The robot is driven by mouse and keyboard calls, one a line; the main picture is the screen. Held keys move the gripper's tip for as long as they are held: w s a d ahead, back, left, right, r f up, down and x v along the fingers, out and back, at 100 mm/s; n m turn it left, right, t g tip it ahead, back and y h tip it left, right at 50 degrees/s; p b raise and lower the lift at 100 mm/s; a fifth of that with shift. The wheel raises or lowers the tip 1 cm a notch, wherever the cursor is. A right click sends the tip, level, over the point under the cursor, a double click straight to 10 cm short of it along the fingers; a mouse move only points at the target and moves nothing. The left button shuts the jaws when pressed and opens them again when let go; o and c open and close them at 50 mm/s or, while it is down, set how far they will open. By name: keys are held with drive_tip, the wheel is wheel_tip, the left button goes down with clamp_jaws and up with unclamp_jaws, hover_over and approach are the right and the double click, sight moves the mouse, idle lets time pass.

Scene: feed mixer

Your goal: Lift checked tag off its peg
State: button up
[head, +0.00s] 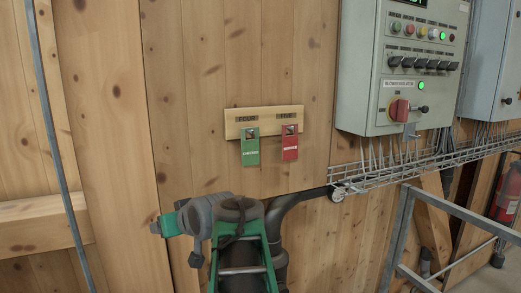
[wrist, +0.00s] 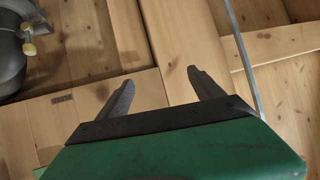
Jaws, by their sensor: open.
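A green tag (head: 250,151) and a red tag (head: 290,147) hang from pegs on a pale wooden board (head: 264,113). The green tag is under the label "FOUR" and the red one under "FIVE". The print on both tags is too small to read surely, so I cannot tell which one says checked. My gripper (wrist: 160,79) is open and empty in the wrist view, with its two dark fingers apart over bare wood. In the head view my arm is below and left of the board. No tag shows in the wrist view.
A grey control box (head: 401,65) with a red rotary switch is right of the board, with a wire cable tray (head: 430,158) below. A grey metal railing (head: 400,235) stands at lower right. A thin metal pipe (head: 52,130) runs at left. The planks around the tags are clear.

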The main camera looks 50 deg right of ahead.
drive_tip(key=s+d+r+m+t+h, duration=0.25)
drive_tip(key=s+d+r, duration=0.25)
drive_tip(key=d+r, duration=0.65)
drive_tip(key=t+h, duration=0.1)
drive_tip(key=h, duration=0.3)
approach(247, 136)
drive_tip(key=shift+t+y, duration=0.25)
drive_tip(key=shift+y, duration=0.1)
drive_tip(key=p+x, duration=0.2)
drive_tip(key=x, duration=0.3)
drive_tip(key=shift+d+r, duration=0.15)
drive_tip(key=shift+d, duration=0.15)
drive_tip(key=shift+w+d, duration=0.2)
drive_tip(key=shift+w, duration=0.1)
drive_tip(key=c, duration=1.4)
